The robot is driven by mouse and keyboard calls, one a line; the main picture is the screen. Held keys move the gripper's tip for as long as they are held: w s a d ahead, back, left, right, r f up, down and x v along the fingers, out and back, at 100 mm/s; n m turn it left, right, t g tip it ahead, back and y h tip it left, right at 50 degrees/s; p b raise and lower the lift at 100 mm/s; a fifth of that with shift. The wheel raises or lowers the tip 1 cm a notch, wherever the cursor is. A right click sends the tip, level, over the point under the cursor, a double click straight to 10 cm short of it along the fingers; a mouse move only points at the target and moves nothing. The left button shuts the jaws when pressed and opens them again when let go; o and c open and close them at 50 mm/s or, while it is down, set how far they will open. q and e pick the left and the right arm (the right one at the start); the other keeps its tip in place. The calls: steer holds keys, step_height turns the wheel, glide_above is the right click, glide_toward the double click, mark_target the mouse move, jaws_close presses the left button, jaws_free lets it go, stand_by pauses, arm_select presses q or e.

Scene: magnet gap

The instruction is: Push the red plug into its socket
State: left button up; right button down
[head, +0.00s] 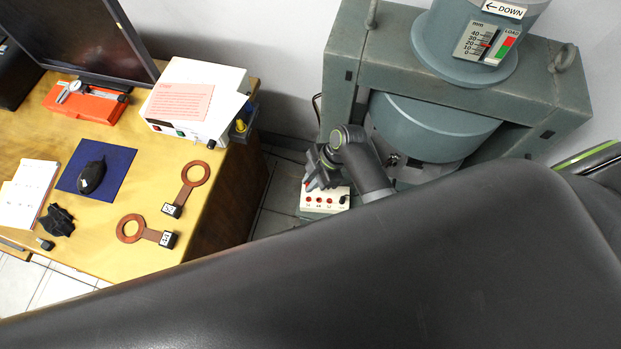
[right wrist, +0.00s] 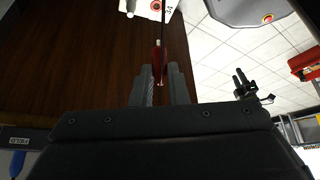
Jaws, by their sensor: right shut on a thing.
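My right gripper (head: 312,180) is low beside the wooden desk, at the socket box (head: 325,208). In the right wrist view its two fingers (right wrist: 160,82) are shut on the red plug (right wrist: 159,58), which sticks out past the fingertips, with a thin dark red lead at it. The socket box is white on top with a row of red sockets and a dark one. In the right wrist view part of the box (right wrist: 143,9) shows at the top edge, with one red socket (right wrist: 155,5) beyond the plug. The plug is apart from that socket in the picture. My left gripper is out of view.
The wooden desk (head: 105,235) at left carries two copper rings with handles (head: 195,175), a mouse-like dark object on a blue mat (head: 120,160) and a white instrument (head: 200,85). The large green-grey magnet (head: 430,125) stands behind and right of the socket box.

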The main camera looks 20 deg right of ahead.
steer(key=shift+f+b, duration=2.05)
steer(key=shift+f, duration=0.8)
steer(key=shift+p, duration=0.55)
steer(key=shift+f+b, duration=0.95)
steer(key=shift+f, duration=0.2)
steer(key=c, duration=1.3)
jaws_free()
steer(key=shift+c, duration=0.2)
steer(key=v, duration=0.7)
steer(key=shift+r, duration=0.25)
steer(key=shift+d, duration=0.1)
